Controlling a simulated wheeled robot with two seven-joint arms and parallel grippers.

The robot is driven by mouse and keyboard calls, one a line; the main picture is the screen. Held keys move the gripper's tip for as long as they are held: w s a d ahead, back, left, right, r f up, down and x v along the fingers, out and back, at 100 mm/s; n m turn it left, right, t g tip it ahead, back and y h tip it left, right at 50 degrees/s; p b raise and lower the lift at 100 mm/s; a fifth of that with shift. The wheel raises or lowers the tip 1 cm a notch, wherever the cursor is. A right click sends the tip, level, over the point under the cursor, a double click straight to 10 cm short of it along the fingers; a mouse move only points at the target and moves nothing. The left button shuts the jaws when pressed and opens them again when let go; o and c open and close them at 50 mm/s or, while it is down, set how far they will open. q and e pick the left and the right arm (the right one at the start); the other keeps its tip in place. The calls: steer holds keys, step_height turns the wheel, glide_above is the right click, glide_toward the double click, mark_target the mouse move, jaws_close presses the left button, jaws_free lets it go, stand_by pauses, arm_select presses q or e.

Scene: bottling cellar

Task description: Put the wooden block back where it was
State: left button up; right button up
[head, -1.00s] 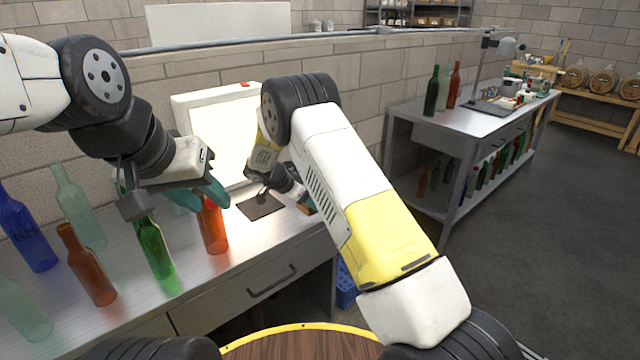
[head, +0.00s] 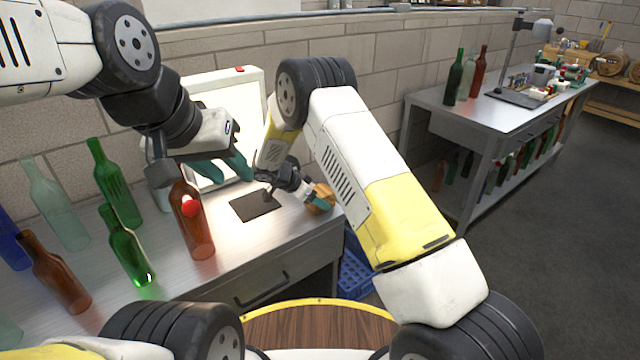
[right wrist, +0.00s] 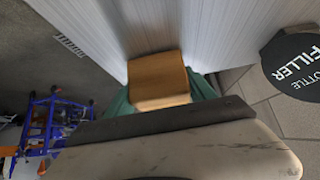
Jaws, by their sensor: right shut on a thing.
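The wooden block (head: 320,199) is a small orange-brown piece at the right end of the near bench in the head view. My right gripper (head: 308,194) is shut on it. In the right wrist view the block (right wrist: 158,80) sits between teal fingers, with the pale grooved bench surface behind it. I cannot tell whether the block touches the bench. My left gripper (head: 222,168) has its teal fingers apart and empty, above and behind a brown bottle (head: 192,225).
Several green, brown, clear and blue bottles stand left on the bench (head: 225,270). A dark plate (head: 256,205) lies left of the block, before a lit white panel (head: 225,110). A blue crate (head: 356,268) stands below the bench's right end. A second bench (head: 440,115) stands right.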

steer(key=shift+f, duration=0.1)
steer(key=o, duration=1.6)
